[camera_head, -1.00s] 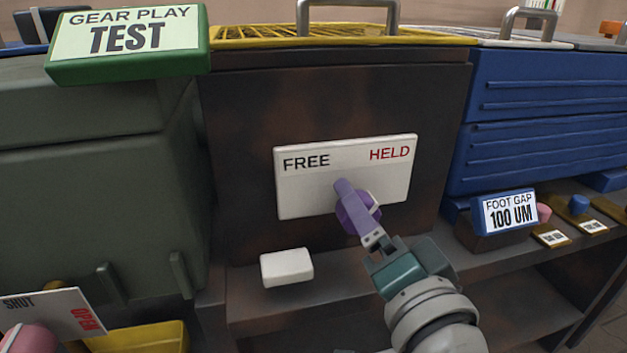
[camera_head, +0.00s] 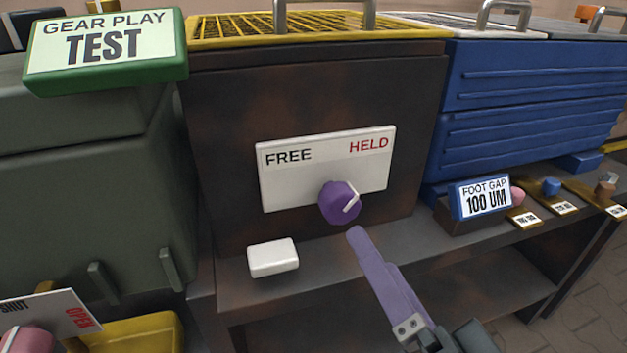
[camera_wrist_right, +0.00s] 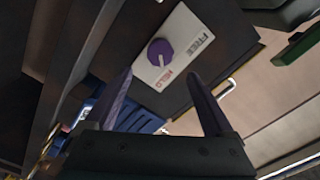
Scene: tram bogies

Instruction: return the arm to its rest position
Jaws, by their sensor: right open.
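My right gripper (camera_head: 357,236) comes in from the lower right in the head view, with purple fingers below the purple knob. In the right wrist view the two fingers of my right gripper (camera_wrist_right: 160,80) stand wide apart with nothing between them. The purple knob (camera_head: 338,203) sits on the white FREE/HELD plate (camera_head: 280,190), and its white pointer line points up and right, toward HELD. The knob also shows in the right wrist view (camera_wrist_right: 158,50), apart from the fingers. My left gripper is not in view.
A white block (camera_head: 273,258) lies on the dark ledge under the plate. A blue FOOT GAP 100 UM sign (camera_head: 482,198) stands to the right near small coloured pieces. A green GEAR PLAY TEST sign (camera_head: 105,50) is at upper left. A SHUT/OPEN plate (camera_head: 50,312) is at lower left.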

